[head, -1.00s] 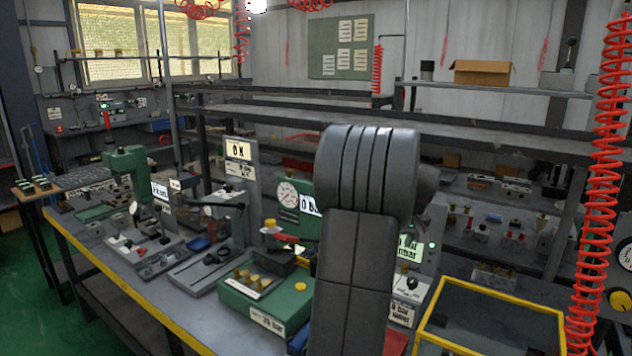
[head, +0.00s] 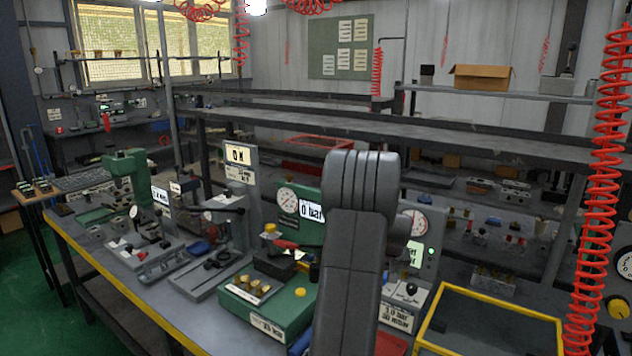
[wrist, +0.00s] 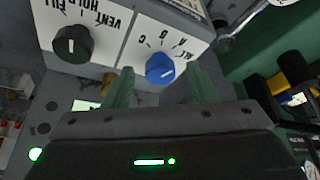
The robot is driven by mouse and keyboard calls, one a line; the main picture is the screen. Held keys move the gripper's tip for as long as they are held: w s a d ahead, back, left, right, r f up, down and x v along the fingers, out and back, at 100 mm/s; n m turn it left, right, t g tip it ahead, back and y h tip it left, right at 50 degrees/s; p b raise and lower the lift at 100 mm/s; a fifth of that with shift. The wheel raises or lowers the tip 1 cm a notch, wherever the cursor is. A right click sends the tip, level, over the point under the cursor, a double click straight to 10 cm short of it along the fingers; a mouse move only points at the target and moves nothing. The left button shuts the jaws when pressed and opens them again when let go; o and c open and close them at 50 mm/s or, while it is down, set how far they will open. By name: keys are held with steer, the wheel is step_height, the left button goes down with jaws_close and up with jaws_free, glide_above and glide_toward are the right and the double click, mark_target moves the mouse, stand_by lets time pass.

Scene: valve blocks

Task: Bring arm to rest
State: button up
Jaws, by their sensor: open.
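My gripper (wrist: 160,88) shows in the wrist view with its two green fingers apart and nothing between them. Beyond the fingertips is a white control panel (wrist: 118,42) with a black knob (wrist: 72,44) marked HOLD, FILL and VENT and a blue knob (wrist: 160,68) marked A, B and C. The blue knob appears between the fingertips in the picture; the distance to it cannot be told. In the head view my arm rises in front of the bench and hides part of it; my gripper cannot be made out there.
The workbench (head: 135,300) holds a green block with brass fittings (head: 270,300), a gauge panel (head: 288,202) and several fixtures. A yellow-edged tray (head: 490,320) is at the right front. A red coiled hose (head: 603,180) hangs at far right. Shelves stand behind.

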steer(key=shift+a+m+g+h+b, duration=0.2)
steer(key=shift+m+h, duration=0.3)
steer(key=shift+m, duration=0.9)
steer(key=shift+a+m+g+h+b, duration=0.1)
steer(key=shift+m+h+b, duration=0.3)
steer(key=shift+m, duration=1)
steer(key=v, duration=1.3)
steer(key=shift+b, duration=0.3)
steer(key=shift+w+a, duration=0.1)
